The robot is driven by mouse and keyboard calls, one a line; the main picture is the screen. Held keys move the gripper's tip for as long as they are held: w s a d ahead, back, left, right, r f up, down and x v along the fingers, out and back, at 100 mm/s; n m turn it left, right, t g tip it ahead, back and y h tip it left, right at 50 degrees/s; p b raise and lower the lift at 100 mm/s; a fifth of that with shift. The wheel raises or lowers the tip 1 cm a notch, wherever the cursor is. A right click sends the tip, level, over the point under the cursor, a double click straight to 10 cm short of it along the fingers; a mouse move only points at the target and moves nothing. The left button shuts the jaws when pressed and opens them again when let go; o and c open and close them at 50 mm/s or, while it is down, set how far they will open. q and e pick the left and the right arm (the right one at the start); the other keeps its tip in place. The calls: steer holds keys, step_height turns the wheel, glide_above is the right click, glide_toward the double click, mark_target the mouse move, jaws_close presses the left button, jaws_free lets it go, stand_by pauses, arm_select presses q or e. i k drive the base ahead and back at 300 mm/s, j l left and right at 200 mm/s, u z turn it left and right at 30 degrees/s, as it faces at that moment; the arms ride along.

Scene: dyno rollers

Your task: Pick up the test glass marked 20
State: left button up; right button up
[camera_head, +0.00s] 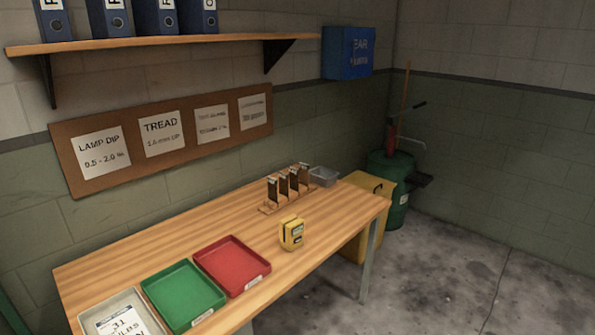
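Several dark upright test glasses (283,184) stand in a row in a wooden rack (268,210) towards the far end of the wooden table. Any marks on them are too small to read, so I cannot tell which one is marked 20. Neither of my grippers shows in the head view.
On the table (150,254) are a yellow device (291,233), a red tray (232,264), a green tray (184,295), a grey tray (116,317) with a paper and a clear grey bin (323,176). A yellow cabinet (368,186) and green drum (391,180) stand beyond. Concrete floor (450,280) is free at right.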

mark_target(273, 183)
steer(key=l+u, duration=0.1)
steer(key=u, duration=0.3)
steer(key=i+l+u, duration=0.1)
steer(key=u, duration=0.25)
steer(key=i+l+u, duration=0.1)
steer(key=u, duration=0.3)
steer(key=l+u, duration=0.15)
steer(key=u, duration=0.25)
steer(key=l+u, duration=0.25)
steer(key=l, duration=0.4)
steer(key=l+u, duration=0.25)
steer(key=l, duration=0.45)
steer(key=l+u, duration=0.25)
steer(key=l, duration=0.4)
steer(key=k+l+u, duration=0.25)
steer(key=l, duration=0.8)
steer(key=i+l, duration=0.15)
steer(key=l, duration=0.7)
steer(key=i, duration=0.05)
